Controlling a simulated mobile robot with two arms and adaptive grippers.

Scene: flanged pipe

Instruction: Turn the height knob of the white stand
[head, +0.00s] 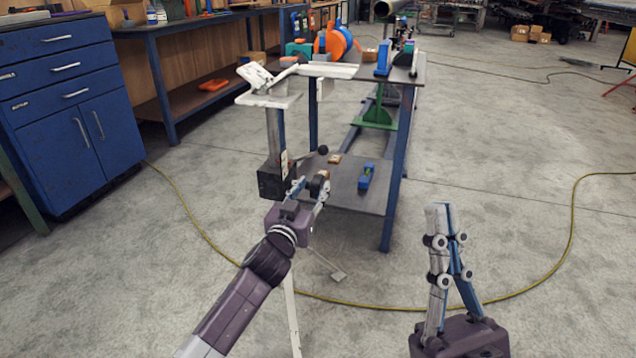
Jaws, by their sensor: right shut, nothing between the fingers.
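The white stand (268,101) is left of centre, with a white V-shaped head on a grey column. A dark block (270,183) sits low on the column, and a lever with a black ball end (323,150) sticks out beside it. A round dark knob (317,184) shows at the right of the block. My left gripper (309,186) is at this knob, its fingers apart on either side of it in the picture. I cannot tell whether they touch it. My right gripper (441,208) is shut and empty, pointing up over bare floor at the lower right.
A blue-legged workbench (393,185) stands just behind the stand. Its lower shelf (345,197) holds a blue tool (367,175). A blue cabinet (70,105) is at the left. A yellow cable (400,303) crosses the floor, which is otherwise open at the right.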

